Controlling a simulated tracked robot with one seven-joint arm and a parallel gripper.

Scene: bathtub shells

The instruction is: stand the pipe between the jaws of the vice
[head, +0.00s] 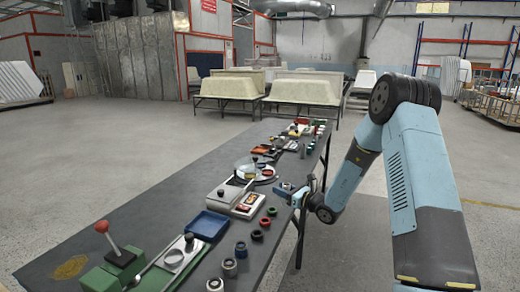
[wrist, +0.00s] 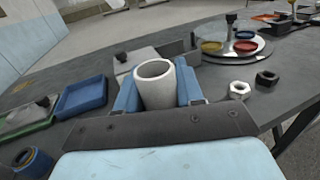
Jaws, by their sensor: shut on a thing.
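My gripper (wrist: 160,92) is shut on the pipe (wrist: 155,85), a short white hollow tube held between its two blue fingers. The pipe's open top faces the wrist camera and its lower end is hidden. In the head view my gripper (head: 290,190) is over the table's right edge; the pipe is too small to make out there. Just beyond the pipe is a low grey fixture (wrist: 140,58) with a black knob and a dark upright plate. It may be the vice, but its jaws cannot be told; the pipe covers part of it.
A blue tray (wrist: 82,97) lies left of the pipe. A round turntable (wrist: 225,48) with coloured dishes stands to the right. A white nut (wrist: 239,89) and a black nut (wrist: 266,78) lie near the edge. A green fixture with a red-knobbed lever (head: 102,227) stands at the table's near end.

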